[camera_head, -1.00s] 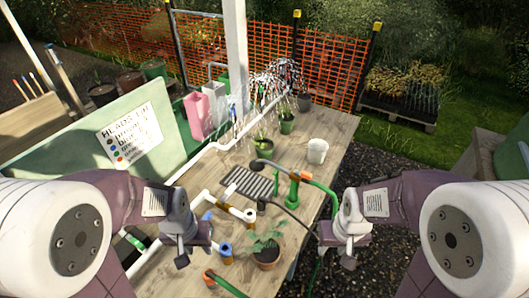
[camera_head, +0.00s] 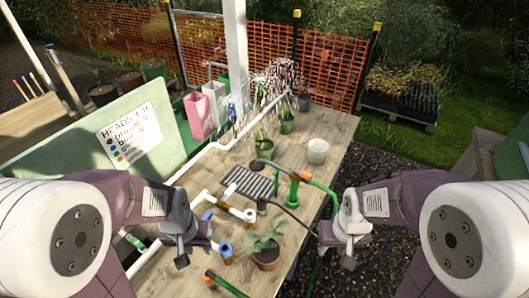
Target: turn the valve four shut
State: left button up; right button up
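White pipework (camera_head: 226,203) with side branches lies on the wooden bench. A blue fitting (camera_head: 225,249) sits at the near end of the pipework, and a smaller blue part (camera_head: 206,215) is farther along it. I cannot read numbers on any of these, so I cannot tell which is valve four. My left gripper (camera_head: 182,261) hangs left of the near blue fitting, apart from it. My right gripper (camera_head: 348,262) hangs beyond the bench's right edge. Their finger gaps are not clear.
Water sprays (camera_head: 277,78) at the bench's far end. A potted plant (camera_head: 266,257) stands between my grippers. A dark slatted tray (camera_head: 248,184), a white pot (camera_head: 317,151) and hoses occupy the bench. A green board with a sign (camera_head: 129,137) stands left.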

aim_at(134, 240)
jog(key=u, duration=1.7)
